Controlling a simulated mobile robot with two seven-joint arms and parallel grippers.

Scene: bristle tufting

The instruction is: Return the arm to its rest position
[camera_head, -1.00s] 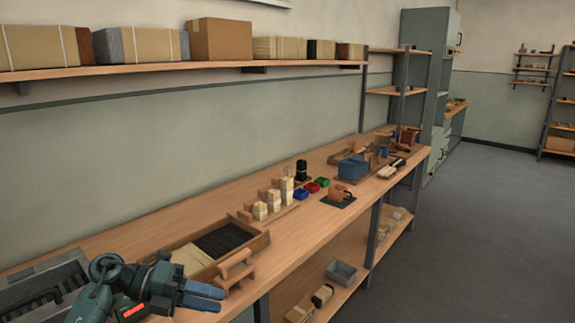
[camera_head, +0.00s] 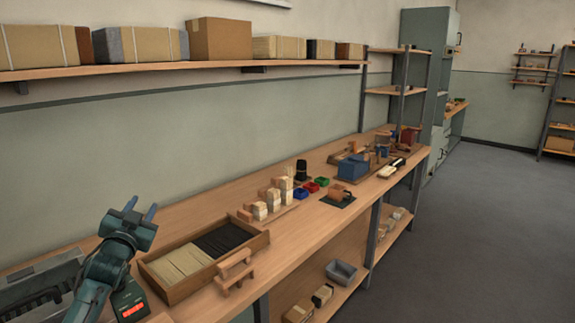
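My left gripper (camera_head: 141,211) shows at the lower left, raised above the bench, with its two blue fingers pointing up and spread apart. Nothing is between the fingers. My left arm comes in from the lower left edge, in front of a grey machine. A wooden tray (camera_head: 172,293) with light and dark bristle bundles lies just right of the gripper, apart from it. My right gripper is not in view.
A wooden stand (camera_head: 234,271) is at the tray's right. A device with a red display (camera_head: 132,309) sits beside my arm. Wooden blocks, small coloured bins (camera_head: 311,187) and a blue box (camera_head: 352,168) stand farther along the bench (camera_head: 300,232). A shelf (camera_head: 200,67) with boxes runs above.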

